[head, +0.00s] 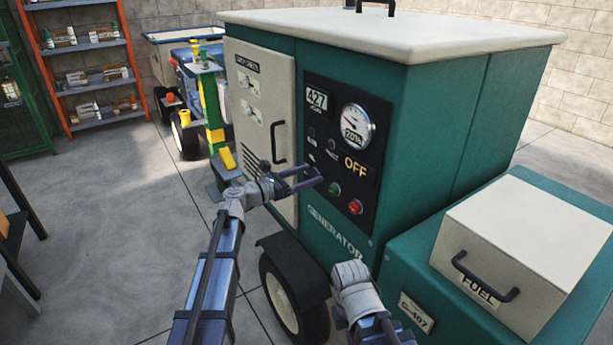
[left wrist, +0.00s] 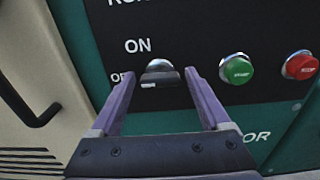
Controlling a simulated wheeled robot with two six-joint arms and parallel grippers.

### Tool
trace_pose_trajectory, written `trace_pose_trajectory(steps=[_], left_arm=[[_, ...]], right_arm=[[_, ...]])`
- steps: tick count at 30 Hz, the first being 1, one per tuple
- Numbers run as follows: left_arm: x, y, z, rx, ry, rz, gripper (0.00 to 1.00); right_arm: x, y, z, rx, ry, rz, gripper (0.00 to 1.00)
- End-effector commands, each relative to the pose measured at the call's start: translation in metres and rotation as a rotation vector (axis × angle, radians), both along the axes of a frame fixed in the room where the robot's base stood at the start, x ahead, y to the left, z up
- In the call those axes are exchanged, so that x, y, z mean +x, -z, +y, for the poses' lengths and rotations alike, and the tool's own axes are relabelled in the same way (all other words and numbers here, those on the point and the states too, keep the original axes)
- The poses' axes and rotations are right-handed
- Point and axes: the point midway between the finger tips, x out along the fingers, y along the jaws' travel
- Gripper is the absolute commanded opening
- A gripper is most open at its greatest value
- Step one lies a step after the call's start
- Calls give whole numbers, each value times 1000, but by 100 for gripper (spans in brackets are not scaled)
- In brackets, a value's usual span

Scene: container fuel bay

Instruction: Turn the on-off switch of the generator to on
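The green generator (head: 405,140) stands in front of me, with a black control panel (head: 318,127) on its face. The panel display reads OFF (head: 355,166). In the left wrist view the on-off switch (left wrist: 159,67) is a small silver and dark knob below the word ON, with the OFF label partly covered. My left gripper (head: 318,174) is at the lower left of the panel. In the left wrist view its two purple fingers (left wrist: 160,78) are apart, one on each side of the switch; contact cannot be told. My right arm's wrist shows low in the head view, but its fingers do not.
A green start button (left wrist: 236,70) and a red stop button (left wrist: 299,65) sit right of the switch. A cream cabinet door with a dark handle (head: 279,143) lies left of the panel. A fuel box (head: 525,245) and a wheel (head: 283,295) are nearby.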

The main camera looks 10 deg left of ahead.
Motion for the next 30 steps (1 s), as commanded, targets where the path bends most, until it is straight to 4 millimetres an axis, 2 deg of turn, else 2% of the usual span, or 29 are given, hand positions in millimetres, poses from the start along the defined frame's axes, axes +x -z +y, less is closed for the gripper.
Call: trace_pose_trajectory(steps=[2, 19, 30], left_arm=[[0, 0, 0, 0, 0, 0, 70], [0, 0, 0, 0, 0, 0, 7], [0, 0, 0, 53, 0, -66, 7]], right_arm=[[0, 0, 0, 0, 0, 0, 0], [0, 0, 0, 0, 0, 0, 0], [0, 0, 0, 0, 0, 0, 0]])
